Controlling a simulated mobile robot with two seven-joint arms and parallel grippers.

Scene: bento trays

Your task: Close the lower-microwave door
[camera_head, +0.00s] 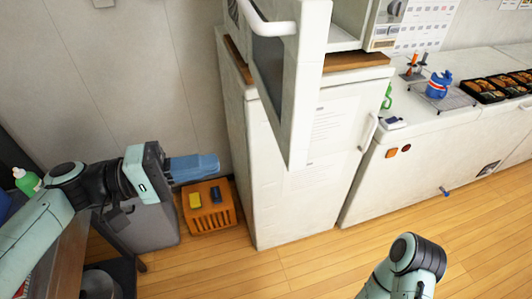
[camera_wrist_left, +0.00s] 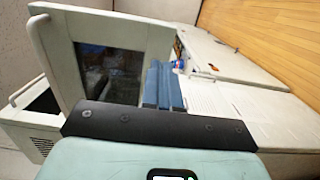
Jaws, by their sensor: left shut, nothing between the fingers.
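The microwave door (camera_head: 302,95) is swung wide open at the top middle of the head view. It has a white frame, a dark window and a white bar handle (camera_head: 268,24). The white microwave body (camera_head: 346,20) shows behind it, with its inside open to view. My left gripper (camera_head: 212,166) is shut and empty, with blue fingers, left of the door and apart from it in the head view. In the left wrist view the shut fingers (camera_wrist_left: 163,88) appear beside the door's dark window (camera_wrist_left: 108,72); contact cannot be told. My right gripper is out of view.
A white cabinet (camera_head: 290,200) stands under the microwave. An orange crate (camera_head: 212,219) with a yellow and a blue item sits on the floor. Wooden floor is clear in front.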

